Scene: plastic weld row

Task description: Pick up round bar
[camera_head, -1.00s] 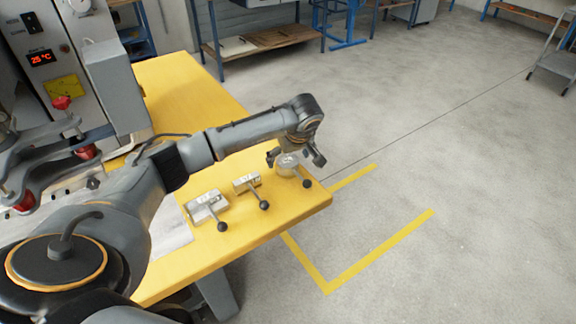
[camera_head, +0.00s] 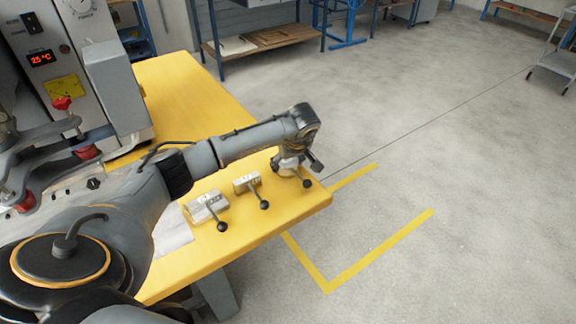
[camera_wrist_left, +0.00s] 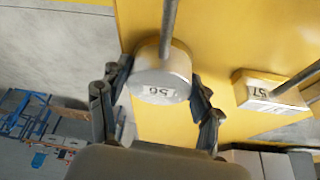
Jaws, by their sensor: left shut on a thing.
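The round bar (camera_head: 287,171) is a short silver cylinder with a rod handle ending in a black knob, near the far right corner of the yellow table (camera_head: 290,212). My left gripper (camera_head: 292,164) comes from above and is shut on its sides, hiding much of it in the head view. In the left wrist view the round bar (camera_wrist_left: 160,78) sits between my two dark fingers, its numbered label facing the camera and its rod pointing to the top. I cannot tell whether it is clear of the table. My right gripper is not in view.
A small silver block with a knobbed handle (camera_head: 247,183) stands beside the round bar, and a larger one (camera_head: 208,207) is farther left. A grey machine (camera_head: 115,85) stands at the left. The table edge drops to open floor (camera_head: 440,140) at the right.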

